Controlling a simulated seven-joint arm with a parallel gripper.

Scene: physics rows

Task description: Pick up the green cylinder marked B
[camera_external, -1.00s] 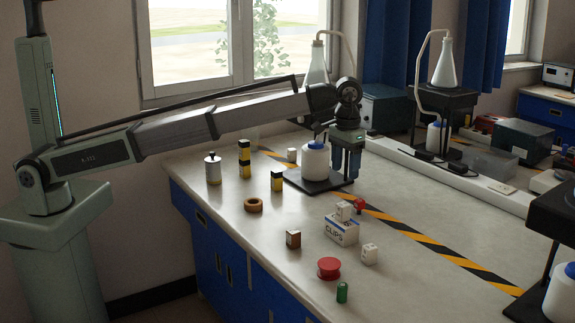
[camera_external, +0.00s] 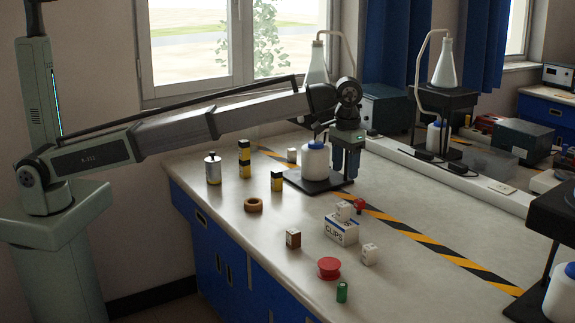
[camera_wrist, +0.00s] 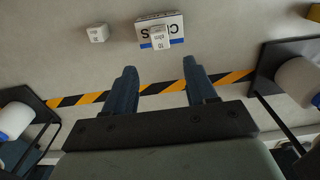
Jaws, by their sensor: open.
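The green cylinder (camera_external: 342,292) stands upright near the front edge of the bench in the external view, just below a red spool-shaped thing. Its marking is too small to read, and I do not see the cylinder in the wrist view. My gripper (camera_external: 347,178) is far from it, towards the back of the bench beside a white bottle with a blue cap. In the wrist view my gripper (camera_wrist: 156,78) is open, with its two blue fingers apart and nothing between them.
A CLIPS box (camera_external: 341,230) with a small white block (camera_external: 343,210) on top stands mid-bench. Near the cylinder are the red spool (camera_external: 329,268) and another white block (camera_external: 369,254). A brown block (camera_external: 293,238) and a ring (camera_external: 253,205) lie left. The bottle stand (camera_external: 310,184) is close to my gripper.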

